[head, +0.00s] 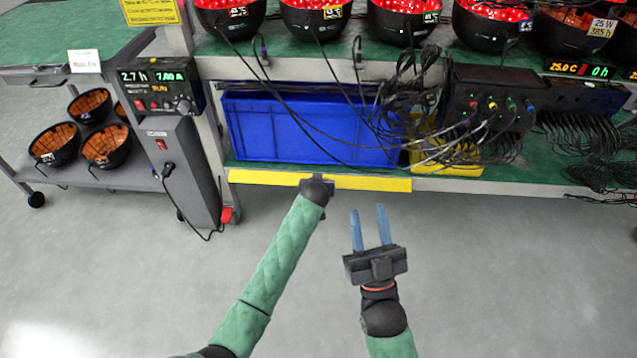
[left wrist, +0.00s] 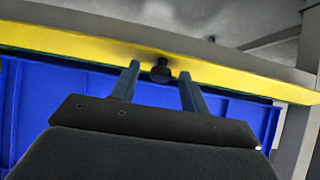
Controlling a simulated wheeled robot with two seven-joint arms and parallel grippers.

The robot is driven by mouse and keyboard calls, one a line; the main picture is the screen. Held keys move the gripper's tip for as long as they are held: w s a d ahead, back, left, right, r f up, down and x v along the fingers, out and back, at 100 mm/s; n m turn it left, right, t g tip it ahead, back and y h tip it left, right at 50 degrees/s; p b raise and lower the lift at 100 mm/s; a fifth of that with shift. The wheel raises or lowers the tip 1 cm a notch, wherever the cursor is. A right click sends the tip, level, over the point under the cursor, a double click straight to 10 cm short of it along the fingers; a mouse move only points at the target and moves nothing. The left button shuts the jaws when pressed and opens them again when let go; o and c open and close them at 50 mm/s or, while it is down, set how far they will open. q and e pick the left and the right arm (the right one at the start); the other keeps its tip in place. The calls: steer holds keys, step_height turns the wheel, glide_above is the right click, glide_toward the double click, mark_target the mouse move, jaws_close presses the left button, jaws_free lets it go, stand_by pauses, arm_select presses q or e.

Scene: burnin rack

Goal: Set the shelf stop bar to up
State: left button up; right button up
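The yellow stop bar (head: 375,184) runs along the front edge of the lower shelf, below the front of the blue bin. In the left wrist view the yellow bar (left wrist: 65,42) crosses the top, with a small black knob (left wrist: 160,71) on it. My left gripper (head: 317,182) is at the bar; its fingers are hidden in the head view. In the left wrist view my left gripper (left wrist: 159,76) is open, with the knob between its fingertips and gaps on both sides. My right gripper (head: 368,208) is open and empty over the floor, in front of the shelf.
A blue bin (head: 290,130) stands on the lower shelf behind the bar. Loose black cables (head: 400,100) hang over it from the upper shelf. A grey power unit (head: 182,165) stands to the left, beside a cart with bowl-shaped lamps (head: 105,147). The floor in front is clear.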

arm_select(q)
steer(key=p+v, duration=0.1)
steer(key=v, duration=0.6)
steer(key=shift+s+r, duration=0.2)
steer(key=shift+s, duration=0.1)
arm_select(e)
steer(key=w+a+f+g, duration=0.1)
steer(key=f+g, duration=0.2)
steer(key=f, duration=0.5)
steer(key=w+f+g+h, duration=0.1)
steer(key=w+f+g, duration=0.1)
steer(key=f, duration=0.5)
steer(key=shift+a+f+g, duration=0.35)
steer(key=shift+g, duration=0.05)
arm_select(q)
steer(key=shift+c, duration=0.5)
